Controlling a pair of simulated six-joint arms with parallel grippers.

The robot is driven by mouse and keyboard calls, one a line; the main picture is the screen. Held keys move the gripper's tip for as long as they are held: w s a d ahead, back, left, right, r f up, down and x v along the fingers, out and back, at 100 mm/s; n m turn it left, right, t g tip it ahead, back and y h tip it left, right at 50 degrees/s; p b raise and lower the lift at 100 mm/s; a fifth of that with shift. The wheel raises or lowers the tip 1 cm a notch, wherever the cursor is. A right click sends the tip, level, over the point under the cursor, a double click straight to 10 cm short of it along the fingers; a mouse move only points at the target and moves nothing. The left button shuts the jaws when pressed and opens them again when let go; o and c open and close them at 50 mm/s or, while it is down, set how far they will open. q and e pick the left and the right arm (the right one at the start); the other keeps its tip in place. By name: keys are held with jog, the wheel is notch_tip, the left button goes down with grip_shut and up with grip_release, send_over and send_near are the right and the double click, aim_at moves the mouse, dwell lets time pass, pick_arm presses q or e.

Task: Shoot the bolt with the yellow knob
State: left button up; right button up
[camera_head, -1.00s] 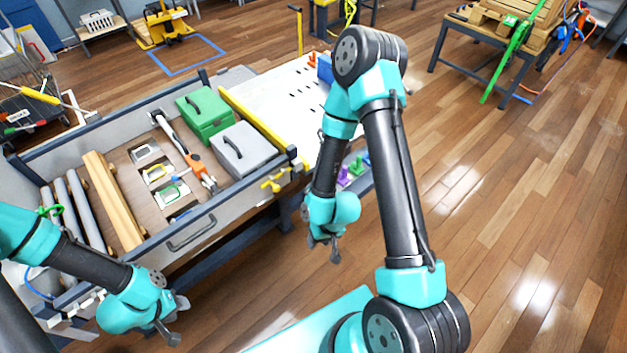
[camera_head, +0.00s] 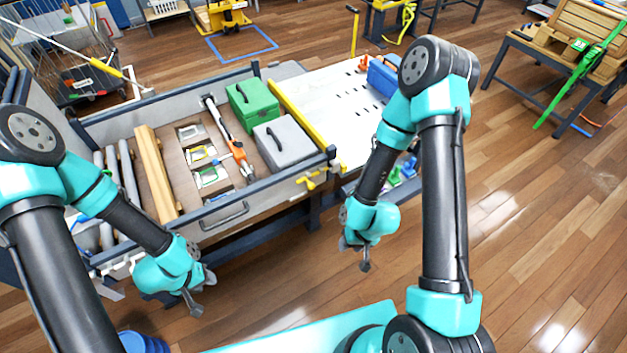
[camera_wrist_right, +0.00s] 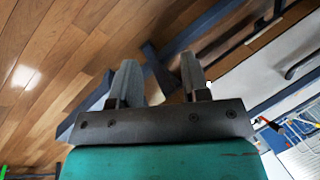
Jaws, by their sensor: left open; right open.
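The bolt with the yellow knob (camera_head: 309,182) is on the front face of the grey workbench, near its right front corner. My right gripper (camera_head: 357,258) hangs to the right of and nearer than the bolt, apart from it, open and empty. Its two fingers also show in the right wrist view (camera_wrist_right: 158,82), with floor and dark bench framing beyond them. My left gripper (camera_head: 203,288) is open and empty in front of the bench, below the drawer handle (camera_head: 223,216). It is well to the left of the bolt. The bolt's exact position is too small to tell.
The bench tray holds a green case (camera_head: 252,103), a grey case (camera_head: 286,142), an orange-handled tool (camera_head: 238,152) and a wooden beam (camera_head: 155,170). A yellow bar (camera_head: 298,113) borders the white pegboard surface (camera_head: 335,100). Floor between my arms is clear.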

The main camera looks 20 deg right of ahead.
jog(key=shift+a+f, duration=0.1)
jog(key=shift+a, duration=0.05)
jog(key=c, duration=0.3)
jog(key=shift+a+f+n+g, duration=0.15)
jog(key=shift+a+n+g, duration=0.15)
jog(key=shift+a+n, duration=0.1)
jog(key=shift+c, duration=0.8)
jog(key=a+f+n+g, duration=0.1)
jog(key=a+n, duration=0.1)
jog(key=a+f+n+g+h, duration=0.1)
jog(key=a+n+g, duration=0.1)
jog(key=n, duration=0.1)
jog(key=a+f+n+g, duration=0.1)
jog(key=n+g, duration=0.1)
jog(key=shift+a+f, duration=0.15)
jog(key=shift+a, duration=0.25)
grip_shut()
jog(key=w+a+r+n+t+h, duration=0.2)
jog(key=w+a+n+t+h, duration=0.4)
jog(key=w+a+n+h, duration=0.1)
jog(key=w+a+r+n+t+h, duration=0.1)
jog(key=w+a+n+t+h, duration=0.5)
jog(key=w+n+h, duration=0.3)
jog(key=w+a+n, duration=0.1)
jog(key=w, duration=0.2)
jog(key=shift+w+r+h, duration=0.25)
jog(key=shift+r+h, duration=0.1)
jog(key=shift+h, duration=0.05)
jog(key=shift+a, duration=0.1)
